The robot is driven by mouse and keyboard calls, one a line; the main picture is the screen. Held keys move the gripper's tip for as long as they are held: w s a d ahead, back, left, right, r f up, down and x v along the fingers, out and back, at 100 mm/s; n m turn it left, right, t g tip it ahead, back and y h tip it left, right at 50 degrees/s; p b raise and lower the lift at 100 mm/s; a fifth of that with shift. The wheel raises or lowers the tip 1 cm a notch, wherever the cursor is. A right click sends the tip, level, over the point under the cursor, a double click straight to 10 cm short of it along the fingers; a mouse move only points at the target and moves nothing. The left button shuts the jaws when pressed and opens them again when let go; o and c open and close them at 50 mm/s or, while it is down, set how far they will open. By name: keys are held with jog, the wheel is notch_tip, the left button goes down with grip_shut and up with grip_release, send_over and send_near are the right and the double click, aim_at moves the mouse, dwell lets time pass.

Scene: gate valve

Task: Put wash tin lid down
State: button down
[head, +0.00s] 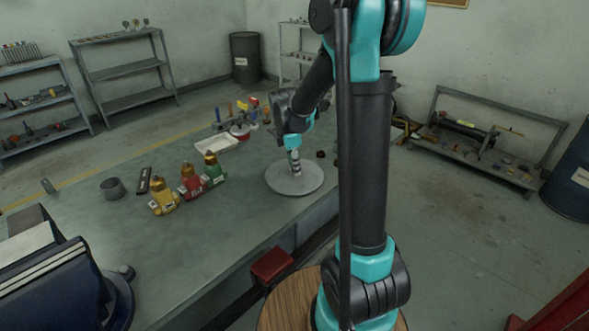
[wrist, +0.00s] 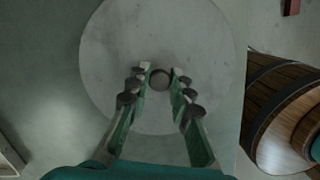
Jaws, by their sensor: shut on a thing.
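The wash tin lid (head: 306,187) is a round, flat grey disc near the bench's right-hand edge. It also fills the upper middle of the wrist view (wrist: 110,60), with a small round knob (wrist: 160,79) at its centre. My gripper (head: 295,168) points down over the lid's middle. In the wrist view its two green fingers (wrist: 158,82) with dark pads stand on either side of the knob, shut on it. I cannot tell whether the lid rests on something or hangs just above the bench. Whatever is under the lid is hidden.
A blue vise (head: 55,290) fills the near left. Bench between vise and lid is clear.

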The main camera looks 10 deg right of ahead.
aim_at(290, 176)
jog(key=shift+f, duration=0.45)
jog(key=c, duration=1.3)
grip_release()
jog(key=shift+f, duration=0.1)
jog(key=shift+c, duration=0.2)
notch_tip(290, 176, up, 12)
jog(key=a, duration=0.2)
jog(key=s+d+f+m, duration=0.1)
jog(key=s+f+m, duration=0.1)
jog(key=s+m, duration=0.1)
jog(key=s+d+f+m+t, duration=0.1)
jog(key=s+d+f+m, duration=0.1)
jog(key=s+m, duration=0.1)
jog(key=s+d+f+m+t+y, duration=0.1)
jog(key=s+f+m, duration=0.1)
jog(key=s+m, duration=0.2)
jog(key=shift+s+d+f, duration=0.15)
jog(key=shift+s, duration=0.2)
jog(key=shift+s+d+f, duration=0.1)
jog(key=shift+s, duration=0.25)
jog(key=s+d+f+m+t, duration=0.1)
jog(key=s+f+m, duration=0.6)
jog(key=s+m, duration=0.3)
jog(key=shift+s+d+m+t+y, duration=0.3)
jog(key=shift+d+t+y, duration=0.05)
jog(key=shift+t+y, duration=0.05)
